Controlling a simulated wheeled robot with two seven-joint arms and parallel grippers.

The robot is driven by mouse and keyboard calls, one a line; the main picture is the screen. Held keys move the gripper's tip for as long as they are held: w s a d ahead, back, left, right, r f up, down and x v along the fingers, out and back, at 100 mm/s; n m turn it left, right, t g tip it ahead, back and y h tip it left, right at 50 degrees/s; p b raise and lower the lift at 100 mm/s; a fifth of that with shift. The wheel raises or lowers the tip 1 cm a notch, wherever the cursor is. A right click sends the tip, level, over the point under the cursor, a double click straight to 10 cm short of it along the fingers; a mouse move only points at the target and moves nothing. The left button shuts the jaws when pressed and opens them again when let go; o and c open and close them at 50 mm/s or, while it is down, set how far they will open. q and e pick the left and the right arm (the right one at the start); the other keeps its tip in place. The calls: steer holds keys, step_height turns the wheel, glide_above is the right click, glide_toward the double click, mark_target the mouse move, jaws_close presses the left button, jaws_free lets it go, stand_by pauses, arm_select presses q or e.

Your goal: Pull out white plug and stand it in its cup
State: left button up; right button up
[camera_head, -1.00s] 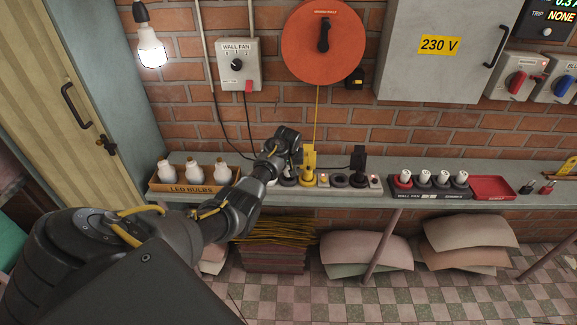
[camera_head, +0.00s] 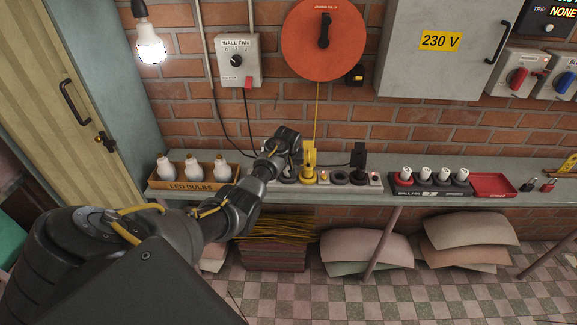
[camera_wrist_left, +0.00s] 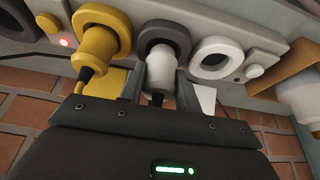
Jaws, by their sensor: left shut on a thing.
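The white plug (camera_wrist_left: 160,70) sits at a dark-ringed socket on the power strip in the left wrist view, its cord end toward me. I cannot tell how far it is seated. My left gripper (camera_wrist_left: 161,86) is shut on it, one finger on each side. In the head view my left gripper (camera_head: 290,160) is at the left part of the strip (camera_head: 375,183) and hides the plug. A yellow plug (camera_wrist_left: 98,48) is in the socket to its left; it also shows in the head view (camera_head: 308,158). I cannot pick out the plug's cup. My right gripper is not in view.
An empty white-ringed socket (camera_wrist_left: 215,58) is right of the plug in the wrist view. A black plug (camera_head: 358,162) stands farther along the strip. The LED bulbs box (camera_head: 196,186), a black rack (camera_head: 432,192) of several white pieces and a red tray (camera_head: 493,186) share the shelf.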

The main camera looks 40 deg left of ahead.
arm_select(q)
steer(key=shift+f+b, duration=0.35)
steer(key=shift+f, duration=0.35)
steer(key=o, duration=1.1)
steer(key=shift+c, duration=0.2)
steer(key=shift+r, duration=0.1)
steer(key=v, duration=1)
steer(key=shift+r+b, duration=0.3)
steer(key=shift+b, duration=0.05)
steer(key=shift+d+f, duration=0.1)
steer(key=shift+d, duration=0.05)
